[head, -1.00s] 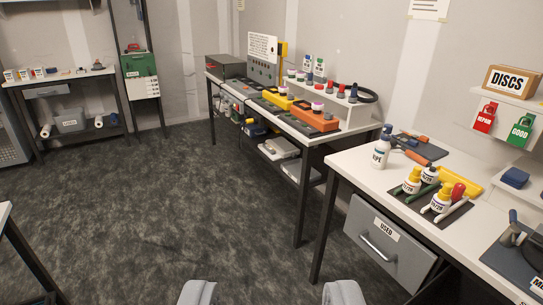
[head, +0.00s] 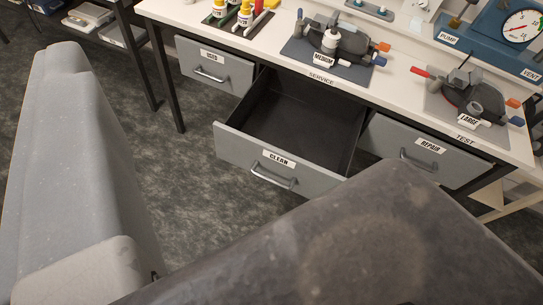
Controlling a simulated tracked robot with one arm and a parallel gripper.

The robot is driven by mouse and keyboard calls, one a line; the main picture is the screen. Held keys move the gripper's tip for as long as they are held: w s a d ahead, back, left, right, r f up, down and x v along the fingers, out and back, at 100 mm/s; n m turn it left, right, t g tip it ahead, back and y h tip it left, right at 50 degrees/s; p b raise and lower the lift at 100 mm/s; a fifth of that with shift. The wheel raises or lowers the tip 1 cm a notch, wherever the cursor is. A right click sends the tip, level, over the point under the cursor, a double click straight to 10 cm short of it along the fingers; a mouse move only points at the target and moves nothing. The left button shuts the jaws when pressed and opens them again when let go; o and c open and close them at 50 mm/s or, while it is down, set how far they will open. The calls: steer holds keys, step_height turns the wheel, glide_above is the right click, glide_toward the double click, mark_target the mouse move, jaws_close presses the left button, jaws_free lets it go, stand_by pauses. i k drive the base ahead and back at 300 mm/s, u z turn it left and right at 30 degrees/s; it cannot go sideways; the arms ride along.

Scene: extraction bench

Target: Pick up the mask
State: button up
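Two dark, rounded objects that look like masks lie on the bench. One, tagged MEDIUM (head: 348,42), rests on a dark mat at the SERVICE spot, with a white bottle-like part and orange and blue knobs. The other, tagged LARGE (head: 472,94), lies on a grey mat at the TEST spot at right, with red, orange and blue ends. A large light grey part of mine, apparently my gripper (head: 85,165), fills the left, very close to the camera. Its fingertips cannot be made out. It is apart from both masks in the picture.
The CLEAN drawer (head: 278,160) stands open and looks empty. The USED drawer (head: 213,68) and REPAIR drawer (head: 425,150) are shut. A blue pump unit with a gauge (head: 518,25) stands at back right. A dark speckled shape blocks the lower right.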

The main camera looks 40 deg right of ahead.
mark_target(355, 43)
steer(key=z, duration=0.4)
steer(key=k, duration=0.55)
steer(key=z, duration=0.4)
steer(key=i, duration=0.5)
